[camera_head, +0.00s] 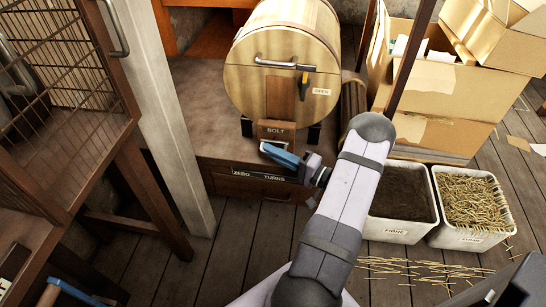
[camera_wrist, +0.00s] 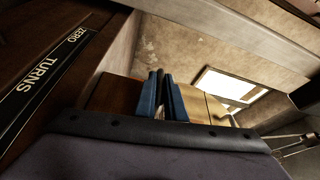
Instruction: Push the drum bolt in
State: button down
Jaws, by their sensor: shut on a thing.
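The wooden drum (camera_head: 284,60) lies on the bench with its round end facing me. A brown block labelled BOLT (camera_head: 276,131) sits below that end. My gripper (camera_head: 270,152) is just in front of this block, its blue fingers pointing left. In the wrist view the fingers (camera_wrist: 161,92) are close together in front of a brown wooden part. A small pale bit (camera_wrist: 159,112) shows between them. The jaws are shut on what seems to be the drum bolt, which is mostly hidden by the fingers.
A ZERO TURNS plate (camera_head: 262,175) is on the bench front just below my gripper. A grey post (camera_head: 165,110) and mesh cage (camera_head: 60,60) stand left. Bins of fibre (camera_head: 397,232) and straw-like pieces (camera_head: 470,238) and cardboard boxes (camera_head: 440,100) stand right.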

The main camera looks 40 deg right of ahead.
jog(key=c, duration=1.8)
grip_release()
jog(key=shift+w+d, duration=0.2)
jog(key=shift+d, duration=0.05)
jog(key=shift+c, duration=0.2)
jog(key=shift+s, duration=0.1)
jog(key=v, duration=0.7)
jog(key=shift+p, duration=0.3)
jog(key=shift+a+r, duration=0.1)
